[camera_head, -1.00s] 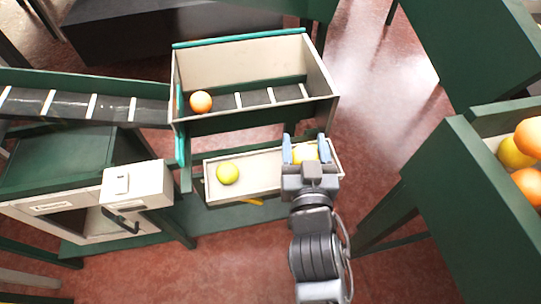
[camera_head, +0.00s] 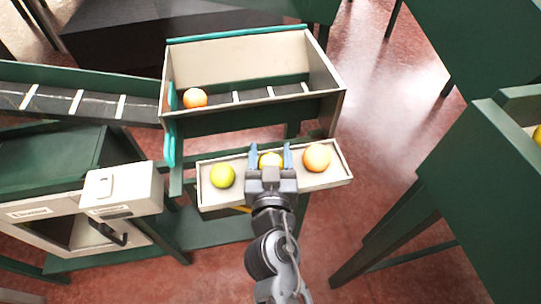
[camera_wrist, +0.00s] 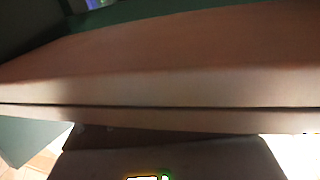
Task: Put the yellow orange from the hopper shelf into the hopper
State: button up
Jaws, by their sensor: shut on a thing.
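The shelf (camera_head: 240,196) is a pale shallow tray on the near side of the hopper (camera_head: 258,122), below its rim. My gripper (camera_head: 270,158) is over the middle of the shelf, its two blue fingers on either side of a yellow orange (camera_head: 270,160) and shut on it. The gripper body hides the near part of this fruit. I cannot tell whether it is lifted off the shelf. A yellow-green fruit (camera_head: 222,175) lies at the shelf's left, and an orange-coloured one (camera_head: 316,157) at its right. The wrist view shows no fingers or fruit clearly.
An orange (camera_head: 195,98) sits inside the hopper at the left, on a dark belt with white slats. A conveyor (camera_head: 65,100) joins from the left. A white-fronted machine (camera_head: 120,188) stands left of the shelf, a green crate (camera_head: 490,150) at the right.

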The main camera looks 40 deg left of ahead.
jog(key=shift+f, duration=0.1)
jog(key=o, duration=1.1)
